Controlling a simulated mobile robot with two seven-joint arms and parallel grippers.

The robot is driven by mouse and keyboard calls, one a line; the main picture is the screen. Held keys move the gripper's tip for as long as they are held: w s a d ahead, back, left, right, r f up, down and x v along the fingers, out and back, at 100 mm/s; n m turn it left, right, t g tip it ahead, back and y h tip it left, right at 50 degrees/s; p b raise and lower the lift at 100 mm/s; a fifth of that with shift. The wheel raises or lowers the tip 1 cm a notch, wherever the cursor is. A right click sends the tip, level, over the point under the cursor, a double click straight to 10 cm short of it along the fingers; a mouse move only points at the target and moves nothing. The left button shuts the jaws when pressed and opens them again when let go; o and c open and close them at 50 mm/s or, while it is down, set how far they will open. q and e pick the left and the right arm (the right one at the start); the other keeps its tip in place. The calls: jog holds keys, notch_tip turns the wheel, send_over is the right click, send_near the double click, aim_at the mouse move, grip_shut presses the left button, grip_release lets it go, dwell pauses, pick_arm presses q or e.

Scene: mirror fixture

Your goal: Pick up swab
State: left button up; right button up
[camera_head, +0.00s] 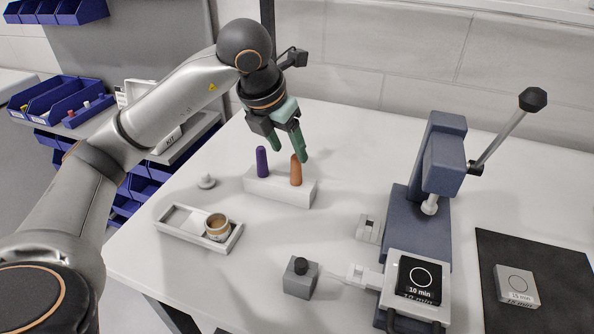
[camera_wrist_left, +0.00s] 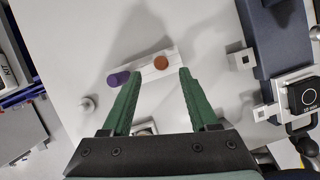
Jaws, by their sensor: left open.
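Two upright rounded sticks, one purple (camera_head: 262,162) and one orange (camera_head: 296,171), stand in a white block (camera_head: 266,187); these look like the swabs' handles, and their lower ends are hidden in the block. My left gripper (camera_head: 290,155), with green fingers, is open and empty just above and behind the block, close to the orange one. In the left wrist view the purple stick (camera_wrist_left: 118,79) is beside the left fingertip, and the orange one (camera_wrist_left: 161,62) lies beyond the gap between the fingertips. My right gripper is not in view.
A white tray (camera_head: 176,240) with a small tan-topped jar (camera_head: 217,227) is in front of the block. A blue-grey press (camera_head: 405,215) with a lever stands at right, beside a 10 min timer (camera_head: 418,278). A small grey block with a black knob (camera_head: 300,276) stands in front.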

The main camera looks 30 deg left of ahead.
aim_at(293, 158)
pick_arm(q)
jog(key=x, duration=0.6)
jog(key=shift+w+d+f, duration=0.1)
jog(key=shift+w+f, duration=0.05)
jog(key=shift+c, duration=0.2)
grip_shut()
dwell(0.3)
